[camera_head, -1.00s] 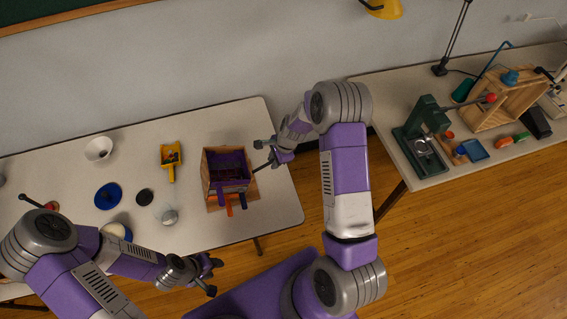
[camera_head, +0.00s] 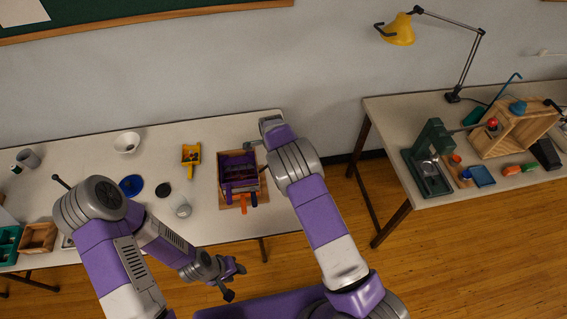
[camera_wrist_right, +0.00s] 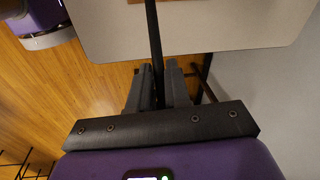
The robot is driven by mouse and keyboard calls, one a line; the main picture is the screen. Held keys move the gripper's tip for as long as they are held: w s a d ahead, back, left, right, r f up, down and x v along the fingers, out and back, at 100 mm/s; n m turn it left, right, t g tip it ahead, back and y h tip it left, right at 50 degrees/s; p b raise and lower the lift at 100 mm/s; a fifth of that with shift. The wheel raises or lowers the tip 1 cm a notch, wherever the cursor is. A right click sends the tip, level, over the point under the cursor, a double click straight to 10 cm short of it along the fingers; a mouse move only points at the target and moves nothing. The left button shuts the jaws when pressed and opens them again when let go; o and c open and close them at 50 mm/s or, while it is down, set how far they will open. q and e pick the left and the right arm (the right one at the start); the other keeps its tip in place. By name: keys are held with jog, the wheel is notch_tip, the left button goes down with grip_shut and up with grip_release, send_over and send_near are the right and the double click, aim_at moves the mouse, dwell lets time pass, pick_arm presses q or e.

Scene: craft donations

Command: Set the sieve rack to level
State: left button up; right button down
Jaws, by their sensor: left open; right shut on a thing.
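The sieve rack (camera_head: 224,198) is a wooden frame with purple parts, on the left table near its right end. Orange and blue handles stick out at its front. I cannot tell whether its purple part is level or tilted. My right gripper (camera_head: 254,145) is at the rack's back right corner, its fingers partly hidden by the wrist. In the right wrist view the gripper (camera_wrist_right: 158,88) is shut on a thin dark rod (camera_wrist_right: 153,30) that runs up out of the picture; its far end is not seen. My left gripper (camera_head: 232,279) is open and empty, in front of the table.
Left of the rack stand a yellow scoop (camera_head: 191,154), a white bowl (camera_head: 127,142), a blue dish (camera_head: 131,186), a dark disc (camera_head: 164,189) and a small clear vessel (camera_head: 183,209). A second table (camera_head: 385,120) with a green press (camera_head: 432,140) stands right, beyond a floor gap.

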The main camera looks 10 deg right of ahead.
jog(key=shift+w+d+r, duration=0.2)
jog(key=shift+d+r, duration=0.05)
jog(key=c, duration=1.3)
grip_release()
jog(key=shift+o, duration=0.5)
jog(key=shift+s+d+f, duration=0.1)
jog(key=shift+a+r, duration=0.2)
jog(key=shift+r, duration=0.25)
notch_tip(320, 180, up, 7)
jog(key=s+b, duration=0.1)
jog(key=shift+f, duration=0.2)
